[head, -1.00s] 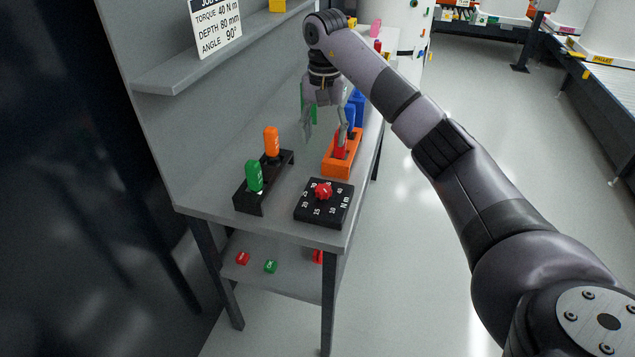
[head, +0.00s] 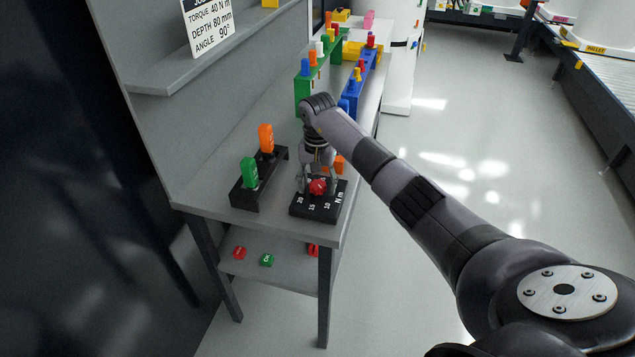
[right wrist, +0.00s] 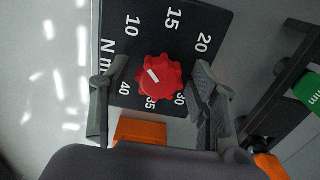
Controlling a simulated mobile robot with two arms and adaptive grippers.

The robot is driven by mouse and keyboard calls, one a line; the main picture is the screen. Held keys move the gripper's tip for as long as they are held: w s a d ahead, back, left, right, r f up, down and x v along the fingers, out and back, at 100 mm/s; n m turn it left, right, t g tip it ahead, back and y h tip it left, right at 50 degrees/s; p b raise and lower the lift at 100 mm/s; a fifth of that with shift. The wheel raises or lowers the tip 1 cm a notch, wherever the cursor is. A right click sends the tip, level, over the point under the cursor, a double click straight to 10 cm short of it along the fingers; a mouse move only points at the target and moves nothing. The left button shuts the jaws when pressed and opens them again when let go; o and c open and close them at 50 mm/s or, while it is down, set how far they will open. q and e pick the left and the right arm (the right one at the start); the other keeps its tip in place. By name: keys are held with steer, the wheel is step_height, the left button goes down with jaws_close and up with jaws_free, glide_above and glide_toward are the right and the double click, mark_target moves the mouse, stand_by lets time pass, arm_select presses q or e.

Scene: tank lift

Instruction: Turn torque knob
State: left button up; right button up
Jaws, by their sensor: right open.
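The red torque knob (head: 317,187) sits on a black dial plate (head: 322,211) near the front corner of the grey bench. In the right wrist view the knob (right wrist: 160,78) has a white pointer mark tilted toward the upper left, on its side facing 10. Numbers from 10 to 40 and "N m" ring it. My right gripper (head: 318,182) is over the dial from above and behind. Its two fingers (right wrist: 160,95) are open, one on each side of the knob, with gaps between them and it. My left gripper is not in view.
A black holder (head: 245,198) with green and orange handled tools stands left of the dial. An orange block (head: 339,166) is behind the gripper. Green and blue racks (head: 357,95) stand farther back. A sign above reads torque 40 N m.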

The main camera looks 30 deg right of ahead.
steer(key=shift+f, duration=0.1)
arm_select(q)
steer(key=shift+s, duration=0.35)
arm_select(e)
steer(key=shift+c, duration=0.5)
